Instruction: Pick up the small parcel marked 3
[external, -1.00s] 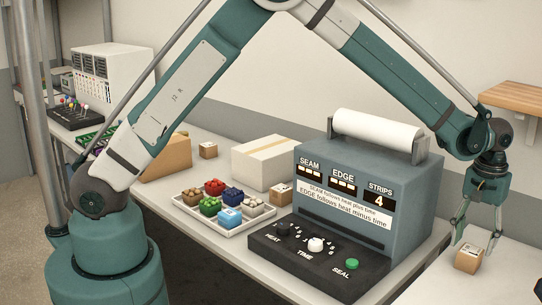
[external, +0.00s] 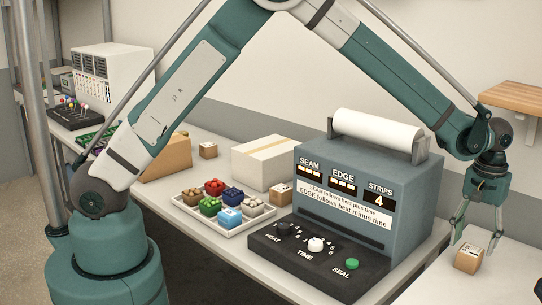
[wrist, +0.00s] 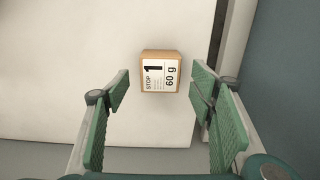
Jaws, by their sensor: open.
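My gripper (external: 474,228) is open and empty, pointing down over the white surface at the right. A small brown parcel (external: 468,258) sits on that surface just below the fingertips. In the wrist view the parcel (wrist: 160,72) lies between and a little ahead of the open fingers (wrist: 159,88). Its label reads "STOP 1" and "60 g". Two other small parcels show in the external view: one (external: 208,151) at the back of the bench and one (external: 281,194) beside the grey machine. Their marks are too small to read, so I cannot tell which is 3.
The grey sealing machine (external: 370,190) with a white roll stands left of my gripper. A wooden shelf (external: 512,97) juts from the wall near my wrist.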

